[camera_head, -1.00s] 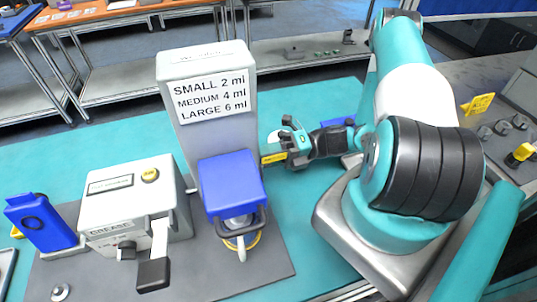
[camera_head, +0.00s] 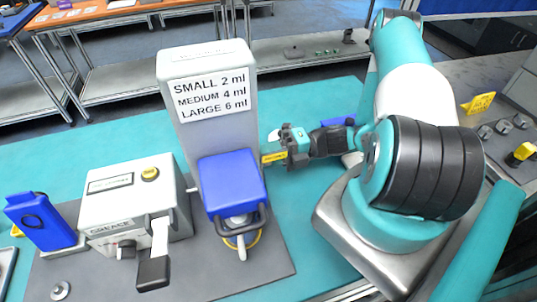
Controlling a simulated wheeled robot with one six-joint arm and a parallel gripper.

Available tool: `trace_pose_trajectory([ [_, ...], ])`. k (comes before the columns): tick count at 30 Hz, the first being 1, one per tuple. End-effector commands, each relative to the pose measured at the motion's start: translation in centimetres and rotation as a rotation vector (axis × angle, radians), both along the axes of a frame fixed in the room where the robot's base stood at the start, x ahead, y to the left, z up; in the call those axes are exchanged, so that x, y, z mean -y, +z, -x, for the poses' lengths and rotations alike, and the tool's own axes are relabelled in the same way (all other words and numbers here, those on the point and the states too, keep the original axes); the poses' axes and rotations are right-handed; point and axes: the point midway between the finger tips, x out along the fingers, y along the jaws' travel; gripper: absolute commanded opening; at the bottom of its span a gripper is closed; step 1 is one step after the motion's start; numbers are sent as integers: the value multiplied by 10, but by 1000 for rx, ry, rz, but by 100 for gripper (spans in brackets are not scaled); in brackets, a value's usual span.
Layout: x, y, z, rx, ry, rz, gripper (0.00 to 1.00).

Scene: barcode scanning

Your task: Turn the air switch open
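My gripper (camera_head: 286,149) is at the right side of the tall grey dispenser (camera_head: 213,138), behind and to the right of its blue head (camera_head: 231,180). A small yellow label (camera_head: 274,157) shows between the dispenser and my gripper. The air switch cannot be made out; it may be hidden by my gripper. The fingertips are small and partly hidden, so I cannot tell whether they are open or shut, or whether they touch anything.
A grey grease box (camera_head: 133,209) with a black-ended lever and a blue scanner-like device (camera_head: 40,222) stand left of the dispenser on a dark mat (camera_head: 215,282). A yellow sign (camera_head: 478,103) and black knobs are at the right.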

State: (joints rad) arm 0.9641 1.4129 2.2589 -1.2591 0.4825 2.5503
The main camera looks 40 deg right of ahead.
Motion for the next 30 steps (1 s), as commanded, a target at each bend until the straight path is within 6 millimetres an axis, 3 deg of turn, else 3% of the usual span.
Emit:
trace_pose_trajectory([
  [2, 1, 0, 0, 0, -2, 2, 6],
  [3, 1, 0, 0, 0, -2, 2, 38],
  [14, 6, -1, 1, 2, -4, 3, 38],
  [30, 99, -3, 40, 2, -4, 4, 38],
])
